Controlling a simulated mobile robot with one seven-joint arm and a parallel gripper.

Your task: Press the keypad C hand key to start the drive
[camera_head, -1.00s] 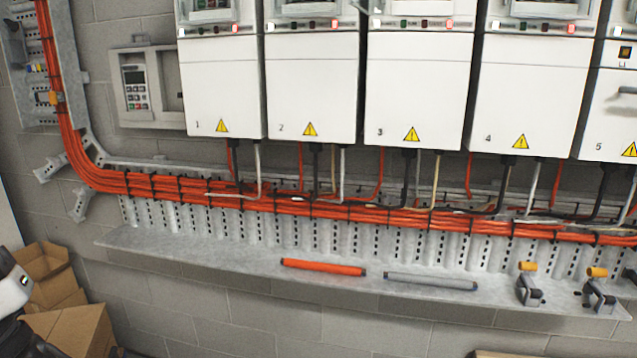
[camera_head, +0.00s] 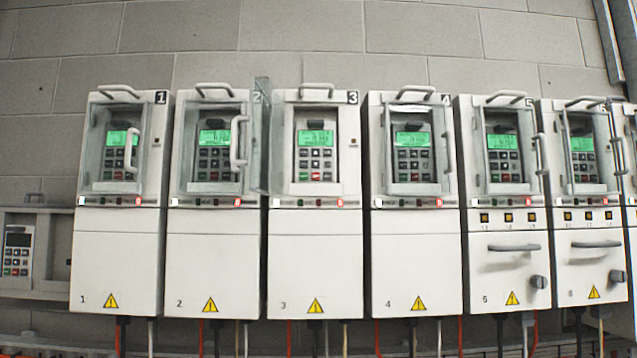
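Several white drives stand in a row on the wall, each with a keypad with a lit green screen near its top. The labels I can read are numbers; I see no letter C. Drive 3 (camera_head: 315,248) has its clear cover (camera_head: 262,135) swung out to the left. Its keypad (camera_head: 316,155) shows uncovered, with red and green keys in the bottom row. The hand key's marking is too small to read. Keypads on drive 1 (camera_head: 118,155), drive 2 (camera_head: 214,150) and drive 4 (camera_head: 413,152) sit behind clear covers. My gripper is not in view.
Another keypad (camera_head: 17,252) with a dark screen sits in a grey wall frame at the far left. Drive 5 (camera_head: 507,280) and drive 6 (camera_head: 588,275) have protruding handles and knobs. Cover handles stick out along the row. Cables hang below the drives.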

